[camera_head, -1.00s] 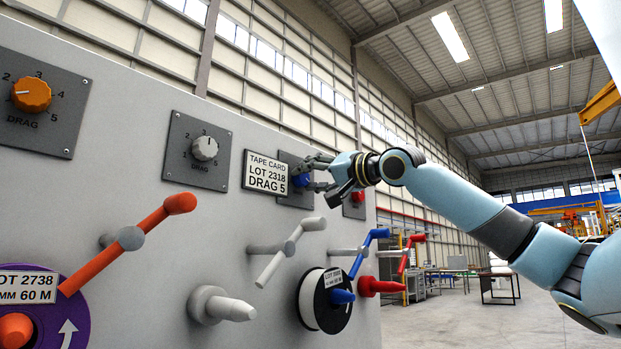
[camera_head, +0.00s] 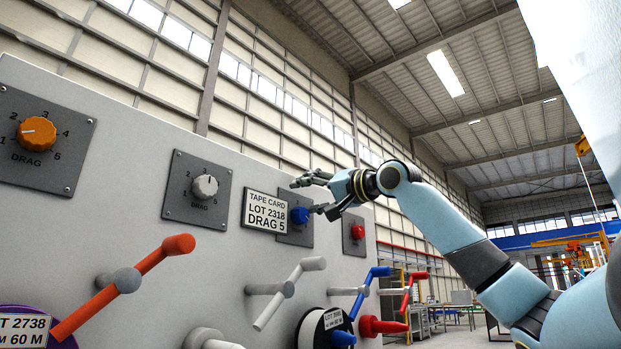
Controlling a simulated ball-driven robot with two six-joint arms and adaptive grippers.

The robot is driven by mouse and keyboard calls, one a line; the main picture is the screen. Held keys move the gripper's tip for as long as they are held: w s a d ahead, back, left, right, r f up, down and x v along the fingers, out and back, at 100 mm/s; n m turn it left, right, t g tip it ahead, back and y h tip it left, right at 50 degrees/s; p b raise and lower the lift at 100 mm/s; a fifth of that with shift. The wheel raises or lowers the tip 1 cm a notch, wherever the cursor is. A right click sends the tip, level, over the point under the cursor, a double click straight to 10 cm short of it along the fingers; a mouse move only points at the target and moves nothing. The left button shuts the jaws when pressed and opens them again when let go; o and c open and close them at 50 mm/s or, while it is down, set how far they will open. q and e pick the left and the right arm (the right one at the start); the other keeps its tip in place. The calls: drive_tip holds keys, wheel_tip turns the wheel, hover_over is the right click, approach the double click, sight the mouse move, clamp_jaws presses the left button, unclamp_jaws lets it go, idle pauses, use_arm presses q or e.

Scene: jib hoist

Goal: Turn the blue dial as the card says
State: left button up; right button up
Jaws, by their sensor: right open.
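The blue dial (camera_head: 300,215) sits on a grey plate (camera_head: 296,235) on the panel, its scale too small and partly covered to read. The tape card (camera_head: 265,212) beside it on the left reads LOT 2318, DRAG 5. My right gripper (camera_head: 312,196) is open, with one finger above the dial and the other just right of it. Whether a finger touches the dial I cannot tell. My left gripper is not in view.
An orange dial (camera_head: 37,134), a white dial (camera_head: 205,187) and a red dial (camera_head: 357,232) are on the same panel. Below stick out an orange crank (camera_head: 145,265), a white crank (camera_head: 290,290), a blue crank (camera_head: 369,288) and a red crank (camera_head: 408,292).

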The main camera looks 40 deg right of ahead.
drive_tip(key=shift+r, duration=2.75)
